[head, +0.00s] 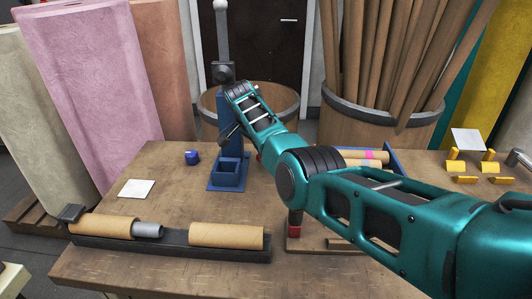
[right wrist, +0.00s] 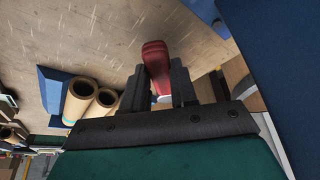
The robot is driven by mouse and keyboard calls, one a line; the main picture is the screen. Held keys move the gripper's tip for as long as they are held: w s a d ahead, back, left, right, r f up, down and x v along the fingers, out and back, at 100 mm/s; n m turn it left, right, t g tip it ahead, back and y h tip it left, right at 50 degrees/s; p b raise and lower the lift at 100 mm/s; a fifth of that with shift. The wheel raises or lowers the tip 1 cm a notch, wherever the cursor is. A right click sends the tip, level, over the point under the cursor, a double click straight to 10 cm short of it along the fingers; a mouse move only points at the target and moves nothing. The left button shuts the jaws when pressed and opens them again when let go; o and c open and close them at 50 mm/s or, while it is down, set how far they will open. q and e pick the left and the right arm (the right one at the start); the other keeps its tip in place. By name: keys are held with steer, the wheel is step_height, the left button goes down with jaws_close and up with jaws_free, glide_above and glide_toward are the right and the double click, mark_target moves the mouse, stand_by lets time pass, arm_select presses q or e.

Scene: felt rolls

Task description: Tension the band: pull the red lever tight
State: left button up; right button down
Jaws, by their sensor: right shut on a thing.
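The red lever (right wrist: 155,52) shows in the right wrist view, its rounded red end standing out between my two dark fingers. My right gripper (right wrist: 159,72) is shut on it. Cardboard rolls (head: 362,158) with a pink band (head: 371,155) lie at a blue rack (head: 390,158), partly behind my arm. My left gripper is not in view.
A black tray (head: 180,248) with brown rolls (head: 226,235) lies at the table's front left. A small blue item (head: 192,157) and a white card (head: 136,188) lie behind it. Yellow holders (head: 466,168) stand at the right. Barrels and large felt rolls stand behind the table.

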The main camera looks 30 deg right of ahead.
stand_by(0.4)
steer(key=c, duration=0.9)
jaws_free()
steer(key=shift+r, duration=0.1)
steer(key=shift+a+r, duration=0.15)
steer(key=shift+r, duration=0.15)
steer(key=p+v, duration=0.1)
steer(key=v, duration=1.1)
steer(key=shift+a+p, duration=0.1)
steer(key=shift+p, duration=0.25)
steer(key=shift+c, duration=0.4)
